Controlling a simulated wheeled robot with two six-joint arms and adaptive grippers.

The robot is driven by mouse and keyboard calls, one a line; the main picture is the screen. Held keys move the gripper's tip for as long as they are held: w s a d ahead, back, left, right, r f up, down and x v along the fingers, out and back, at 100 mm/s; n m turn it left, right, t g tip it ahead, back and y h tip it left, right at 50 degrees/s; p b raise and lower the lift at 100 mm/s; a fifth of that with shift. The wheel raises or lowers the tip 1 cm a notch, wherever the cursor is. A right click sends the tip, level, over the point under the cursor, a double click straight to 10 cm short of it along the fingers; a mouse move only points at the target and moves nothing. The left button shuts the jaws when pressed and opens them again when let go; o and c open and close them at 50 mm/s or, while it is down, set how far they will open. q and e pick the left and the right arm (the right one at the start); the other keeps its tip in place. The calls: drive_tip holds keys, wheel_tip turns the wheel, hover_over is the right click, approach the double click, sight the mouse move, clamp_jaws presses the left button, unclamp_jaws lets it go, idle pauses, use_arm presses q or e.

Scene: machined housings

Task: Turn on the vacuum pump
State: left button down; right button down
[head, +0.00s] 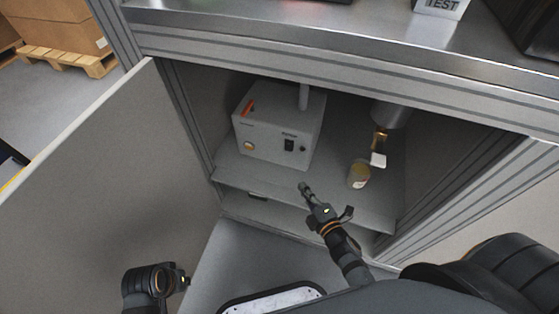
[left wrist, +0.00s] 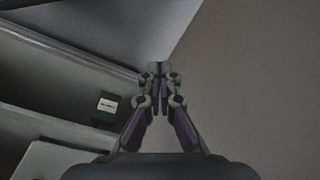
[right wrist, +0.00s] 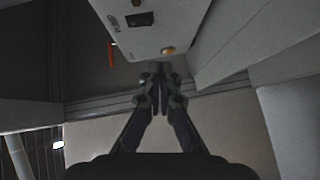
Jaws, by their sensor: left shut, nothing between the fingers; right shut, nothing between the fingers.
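The vacuum pump (head: 268,125) is a light grey box on the shelf inside the open cabinet in the head view. Its front has a black rocker switch (head: 289,145), a small dark knob to its right and a round brass part at the left. In the right wrist view the pump (right wrist: 160,35) appears turned over, with its switch (right wrist: 139,19) and brass part (right wrist: 168,51). My right gripper (head: 304,188) is shut and empty, in front of and below the pump's face, apart from the switch. My left gripper (left wrist: 157,70) is shut and empty, low by the cabinet door.
The open door (head: 100,190) stands at the left. A red lever (head: 248,107) and a grey pipe (head: 303,95) are at the pump. A jar (head: 358,176) stands right of it. A green, white-labelled item (left wrist: 107,104) is in the left wrist view. The worktop edge (head: 330,65) overhangs.

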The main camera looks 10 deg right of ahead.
use_arm(q)
drive_tip(key=shift+d+r, duration=0.1)
drive_tip(key=shift+r, duration=0.35)
use_arm(e)
drive_tip(key=shift+w+a+r+n+y, duration=0.4)
drive_tip(key=shift+w+r+n, duration=0.1)
drive_tip(key=shift+r, duration=0.15)
approach(285, 149)
drive_tip(key=w+a, duration=0.2)
drive_tip(key=a, duration=0.1)
drive_tip(key=w, duration=0.1)
drive_tip(key=w+d, duration=0.1)
drive_tip(key=w+f, duration=0.1)
drive_tip(key=shift+w+d, duration=0.25)
drive_tip(key=shift+d, duration=0.1)
use_arm(q)
drive_tip(key=shift+f, duration=0.3)
drive_tip(key=shift+d+f+b, duration=0.1)
drive_tip(key=shift+f+b, duration=0.05)
drive_tip(key=shift+b, duration=0.2)
